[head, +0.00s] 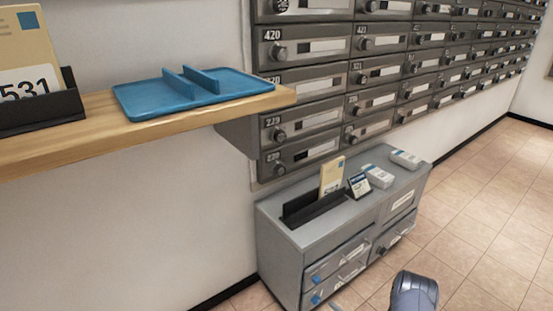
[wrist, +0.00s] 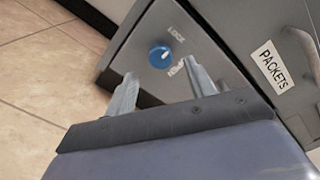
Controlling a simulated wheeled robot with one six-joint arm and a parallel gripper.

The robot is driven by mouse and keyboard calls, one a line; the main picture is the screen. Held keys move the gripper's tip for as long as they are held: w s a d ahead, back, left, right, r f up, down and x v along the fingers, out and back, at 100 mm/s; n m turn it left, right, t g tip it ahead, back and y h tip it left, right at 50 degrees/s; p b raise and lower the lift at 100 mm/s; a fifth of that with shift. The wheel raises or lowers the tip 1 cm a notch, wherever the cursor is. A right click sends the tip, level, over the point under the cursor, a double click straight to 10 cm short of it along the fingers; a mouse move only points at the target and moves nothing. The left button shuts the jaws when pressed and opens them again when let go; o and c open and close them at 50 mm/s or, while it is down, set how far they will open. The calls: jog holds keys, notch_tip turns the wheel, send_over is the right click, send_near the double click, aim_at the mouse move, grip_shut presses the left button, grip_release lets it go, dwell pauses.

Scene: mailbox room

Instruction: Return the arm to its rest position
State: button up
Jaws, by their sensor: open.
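My gripper (wrist: 162,88) is open and empty in the wrist view, its two metal fingers apart. Beyond the fingers is a grey drawer front (wrist: 185,35) with a round blue knob (wrist: 159,56) and lettering around it. The knob shows between the fingertips; I cannot tell how far away it is. In the head view, part of my arm (head: 414,292) shows at the bottom, in front of the low grey cabinet (head: 272,240). The fingers are mostly out of the head view.
A wooden shelf (head: 190,128) at left bears a blue divided tray (head: 150,100) and a black holder (head: 45,110) with a "531" envelope (head: 22,45). Grey mailboxes (head: 300,120) line the wall. On the cabinet stand an envelope (head: 332,175) and small boxes (head: 377,177). Tiled floor (head: 490,225) is clear at right.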

aim_at(318, 302)
jog(key=p+v, duration=0.2)
jog(key=v, duration=0.4)
jog(key=b+x, duration=0.4)
jog(key=x, duration=0.6)
jog(key=shift+w+a+f, duration=0.1)
jog(key=shift+a+f, duration=0.05)
jog(key=shift+w+m, duration=0.15)
jog(key=shift+m, duration=0.15)
jog(key=m, duration=0.8)
jog(key=shift+m, duration=0.3)
jog(key=m, duration=0.4)
jog(key=shift+m, duration=0.4)
jog(key=m, duration=0.4)
